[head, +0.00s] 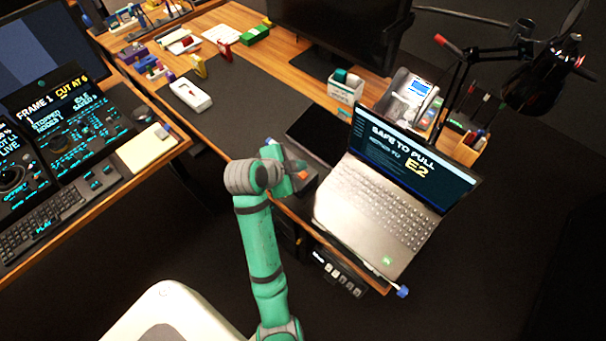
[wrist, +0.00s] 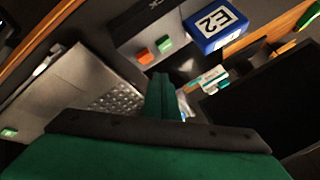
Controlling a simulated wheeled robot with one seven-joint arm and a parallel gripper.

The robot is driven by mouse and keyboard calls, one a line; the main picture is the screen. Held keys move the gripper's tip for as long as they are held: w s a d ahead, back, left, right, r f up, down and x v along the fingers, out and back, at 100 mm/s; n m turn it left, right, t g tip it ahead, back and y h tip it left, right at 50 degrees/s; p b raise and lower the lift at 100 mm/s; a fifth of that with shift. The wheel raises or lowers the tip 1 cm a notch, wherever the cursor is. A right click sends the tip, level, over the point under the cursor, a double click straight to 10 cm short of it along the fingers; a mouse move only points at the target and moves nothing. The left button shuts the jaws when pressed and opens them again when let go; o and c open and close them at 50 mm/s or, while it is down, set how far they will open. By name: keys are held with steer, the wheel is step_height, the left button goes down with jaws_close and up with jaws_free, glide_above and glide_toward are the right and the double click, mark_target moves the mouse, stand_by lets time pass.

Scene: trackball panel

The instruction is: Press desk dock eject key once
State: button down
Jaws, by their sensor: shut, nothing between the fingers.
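A dark grey dock box (wrist: 150,25) shows at the top of the wrist view, with an orange key (wrist: 145,56) and a green key (wrist: 165,44) side by side. I cannot read which is the eject key. A blue block labelled E2 (wrist: 216,30) sits at the dock's right end. My gripper (wrist: 161,80) is shut and empty, its green fingertips just below the keys in the picture; I see no clear contact. In the head view my arm covers most of the dock. The laptop screen (head: 410,160) reads "SAFE TO PULL" and "E2".
The open laptop's keyboard (head: 378,205) lies right of my gripper in the head view. A black monitor (head: 335,30), a white holder (head: 345,88) and a lamp (head: 540,75) stand behind. A dark mat (head: 245,95) is mostly clear. Another console (head: 70,130) stands left.

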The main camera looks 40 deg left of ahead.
mark_target(301, 177)
steer(key=shift+d+r, duration=0.15)
steer(key=shift+r, duration=1.65)
steer(key=shift+w, duration=0.25)
steer(key=shift+s, duration=0.15)
